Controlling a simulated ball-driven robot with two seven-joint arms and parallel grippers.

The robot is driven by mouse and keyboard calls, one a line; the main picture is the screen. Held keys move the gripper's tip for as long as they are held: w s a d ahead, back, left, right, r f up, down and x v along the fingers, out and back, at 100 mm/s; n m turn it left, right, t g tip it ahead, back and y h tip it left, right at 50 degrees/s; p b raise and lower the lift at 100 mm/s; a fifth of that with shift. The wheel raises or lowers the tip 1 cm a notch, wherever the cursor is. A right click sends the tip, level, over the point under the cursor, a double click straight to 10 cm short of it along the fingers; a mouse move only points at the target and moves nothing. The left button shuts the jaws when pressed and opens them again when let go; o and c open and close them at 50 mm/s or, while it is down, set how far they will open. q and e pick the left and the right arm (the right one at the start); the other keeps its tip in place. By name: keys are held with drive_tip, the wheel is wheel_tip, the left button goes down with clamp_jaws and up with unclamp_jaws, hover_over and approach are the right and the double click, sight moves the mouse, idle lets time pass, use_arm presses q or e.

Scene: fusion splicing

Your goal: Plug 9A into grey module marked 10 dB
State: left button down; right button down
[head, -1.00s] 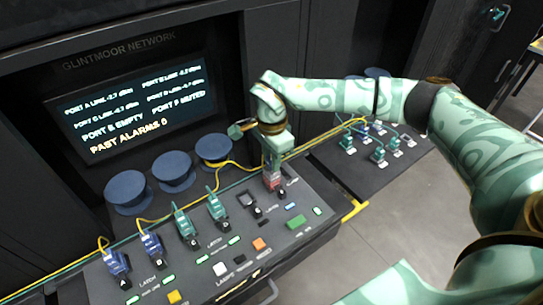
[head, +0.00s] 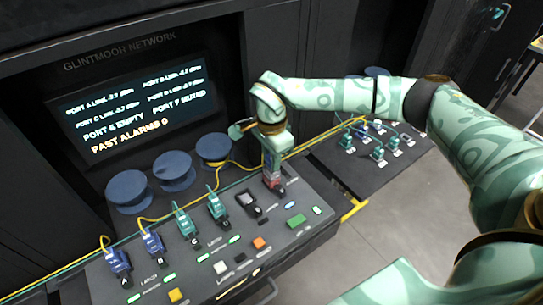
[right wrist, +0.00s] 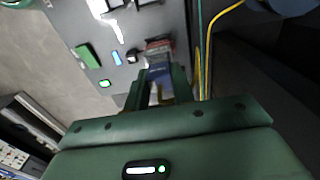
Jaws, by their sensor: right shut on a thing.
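My right gripper (head: 272,168) is at the right end of the sloped console (head: 205,262), pointing down, with its jaws shut on a blue plug (right wrist: 160,72). The plug's mark cannot be read, and the jaws hide most of it in the head view. A reddish block (head: 272,182) is directly below the jaws. In the right wrist view it shows as a red and grey piece (right wrist: 158,46) at the plug's front end. I cannot tell whether they touch or are joined. No 10 dB marking is readable. My left gripper is out of view.
Blue plugs (head: 117,260) and green plugs (head: 186,222) stand in ports to the left. Round blue spools (head: 174,171) sit behind the console. A yellow cable (head: 310,145) runs along its back. A side shelf (head: 350,170) with several small plugs lies to the right.

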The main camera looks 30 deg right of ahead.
drive_tip(key=shift+f, duration=0.5)
drive_tip(key=c, duration=1.1)
unclamp_jaws()
wheel_tip(320, 180, up, 16)
drive_tip(key=shift+r, duration=0.15)
